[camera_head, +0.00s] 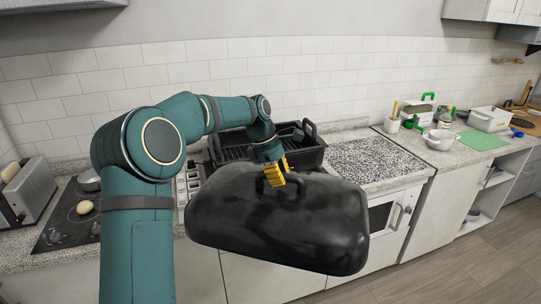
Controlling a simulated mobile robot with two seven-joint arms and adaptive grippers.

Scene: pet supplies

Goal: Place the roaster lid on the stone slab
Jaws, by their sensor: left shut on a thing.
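The black roaster lid (280,226) hangs in the air in front of the counter's front edge, a little tilted. My left gripper (277,181) has yellow fingers and is shut on the lid's top handle. The black roaster base (312,153) stands on the counter behind the lid, partly hidden by my arm and the lid. The speckled stone slab (375,160) lies on the counter to the right of the roaster, and its top is bare. My right gripper is not in view.
A toaster (28,190) and a dark hob (68,215) are at the left. A white cup (391,124), a white bowl (440,139) and a green mat (483,141) lie right of the slab. The tiled wall (330,65) closes off the back.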

